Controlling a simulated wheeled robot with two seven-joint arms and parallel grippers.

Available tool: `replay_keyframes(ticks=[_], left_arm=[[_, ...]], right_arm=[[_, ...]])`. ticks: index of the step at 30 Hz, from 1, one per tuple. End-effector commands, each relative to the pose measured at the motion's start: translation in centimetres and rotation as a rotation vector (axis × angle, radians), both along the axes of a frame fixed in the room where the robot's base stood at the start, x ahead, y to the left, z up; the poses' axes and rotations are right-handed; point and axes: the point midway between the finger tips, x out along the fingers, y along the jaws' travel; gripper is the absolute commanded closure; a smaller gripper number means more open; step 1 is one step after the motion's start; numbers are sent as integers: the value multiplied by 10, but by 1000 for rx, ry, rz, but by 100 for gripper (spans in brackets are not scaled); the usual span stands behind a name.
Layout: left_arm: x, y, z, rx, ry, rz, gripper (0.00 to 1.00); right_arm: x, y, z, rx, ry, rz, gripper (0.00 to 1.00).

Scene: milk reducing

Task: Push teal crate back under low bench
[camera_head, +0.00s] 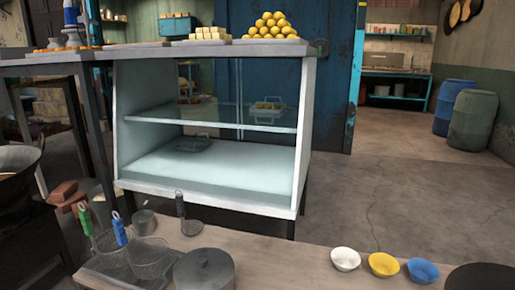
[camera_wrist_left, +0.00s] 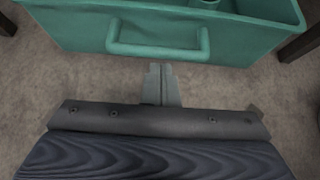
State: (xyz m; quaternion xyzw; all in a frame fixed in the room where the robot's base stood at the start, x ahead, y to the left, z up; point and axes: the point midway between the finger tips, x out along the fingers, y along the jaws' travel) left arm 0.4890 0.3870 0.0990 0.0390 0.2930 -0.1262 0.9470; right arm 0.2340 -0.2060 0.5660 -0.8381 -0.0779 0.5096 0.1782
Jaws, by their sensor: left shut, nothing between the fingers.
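The teal crate (camera_wrist_left: 240,40) shows at the top of the left wrist view, with its handle bar (camera_wrist_left: 157,50) on the side facing my gripper. The crate rests on the grey floor, and dark legs stand at both its left and right. My left gripper (camera_wrist_left: 160,68) is shut and empty. Its fingertips are just below the handle in the picture; I cannot tell whether they touch the crate. In the head view neither the crate nor either gripper can be seen. The low bench's top is not visible in the wrist view.
In the head view, a wooden counter (camera_head: 290,255) in front holds a lidded pot (camera_head: 204,270), wire baskets and white, yellow and blue bowls (camera_head: 383,264). Behind it stands a glass display case (camera_head: 215,165).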

Motion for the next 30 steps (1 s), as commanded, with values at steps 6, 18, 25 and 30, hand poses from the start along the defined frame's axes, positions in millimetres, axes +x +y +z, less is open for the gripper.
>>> replay_keyframes(ticks=[6, 18, 25, 30], left_arm=[[0, 0, 0, 0, 0, 0, 100], [10, -3, 0, 1, -1, -1, 100], [26, -8, 0, 0, -1, -1, 100], [38, -11, 0, 0, -2, -1, 100]], right_arm=[[0, 0, 0, 0, 0, 0, 100], [0, 0, 0, 0, 0, 0, 100], [0, 0, 0, 0, 0, 0, 100], [0, 0, 0, 0, 0, 0, 100]])
